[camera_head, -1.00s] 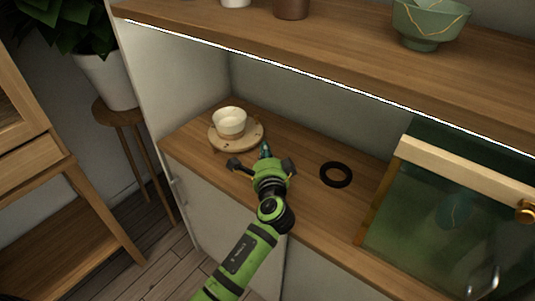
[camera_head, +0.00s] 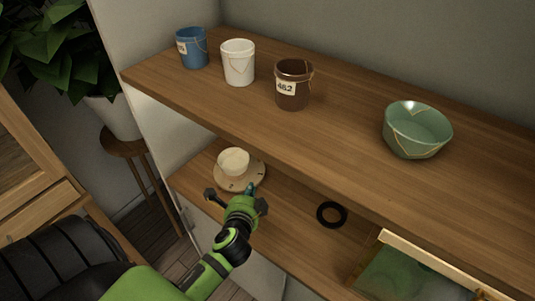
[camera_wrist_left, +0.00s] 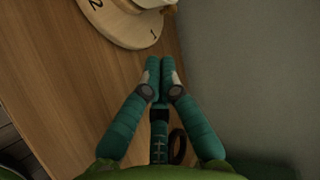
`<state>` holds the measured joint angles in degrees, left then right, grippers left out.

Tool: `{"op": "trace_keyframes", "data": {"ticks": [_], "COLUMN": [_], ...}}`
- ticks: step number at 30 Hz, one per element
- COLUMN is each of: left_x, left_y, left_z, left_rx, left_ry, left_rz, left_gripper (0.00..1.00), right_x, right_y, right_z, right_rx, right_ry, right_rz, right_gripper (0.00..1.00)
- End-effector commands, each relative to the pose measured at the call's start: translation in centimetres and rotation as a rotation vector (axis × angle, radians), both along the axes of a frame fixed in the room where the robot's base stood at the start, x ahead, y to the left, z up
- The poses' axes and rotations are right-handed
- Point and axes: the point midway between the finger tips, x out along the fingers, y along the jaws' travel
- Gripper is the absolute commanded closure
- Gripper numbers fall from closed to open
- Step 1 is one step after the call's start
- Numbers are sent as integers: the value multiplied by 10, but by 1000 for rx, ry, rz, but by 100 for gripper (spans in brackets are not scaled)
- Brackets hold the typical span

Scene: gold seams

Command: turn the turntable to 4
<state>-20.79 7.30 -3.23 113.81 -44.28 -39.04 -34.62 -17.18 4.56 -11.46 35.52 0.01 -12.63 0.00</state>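The turntable (camera_head: 257,174) is a round wooden disc at the left end of the lower shelf. A pale cup (camera_head: 233,160) stands on it. In the left wrist view the turntable (camera_wrist_left: 125,30) shows the digits 2 and 1 on its rim, and part of the cup shows at the top edge. I see no 4 there. My left gripper (camera_head: 251,187) is at the turntable's near right edge. In the left wrist view its teal fingers (camera_wrist_left: 160,70) are together with nothing between them, just short of the disc near the 1. Contact cannot be told. My right gripper is not in view.
The upper shelf (camera_head: 330,140) overhangs the lower one and bears a blue cup (camera_head: 192,48), a white cup (camera_head: 238,63), a brown cup (camera_head: 294,86) and a green bowl (camera_head: 416,131). A black ring (camera_head: 332,226) lies right of my left gripper. A wood-framed green case (camera_head: 405,275) stands farther right.

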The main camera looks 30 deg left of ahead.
Motion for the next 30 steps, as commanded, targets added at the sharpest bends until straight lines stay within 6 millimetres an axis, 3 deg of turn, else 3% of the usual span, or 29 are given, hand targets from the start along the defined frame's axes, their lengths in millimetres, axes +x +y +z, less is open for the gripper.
{"op": "trace_keyframes", "data": {"ticks": [15, 18, 24, 30], "left_x": [82, 96, 113, 117], "left_y": [39, 45, 53, 55], "left_z": [-36, -36, -39, -40], "left_rx": [1, 1, 0, 0], "left_ry": [-1, -2, -1, -1], "left_rz": [3, 2, 1, 1], "left_gripper": [100, 100, 100, 100], "right_x": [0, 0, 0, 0], "right_y": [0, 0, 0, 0], "right_z": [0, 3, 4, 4], "right_rx": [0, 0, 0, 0], "right_ry": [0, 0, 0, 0], "right_rz": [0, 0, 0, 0], "right_gripper": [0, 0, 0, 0]}}
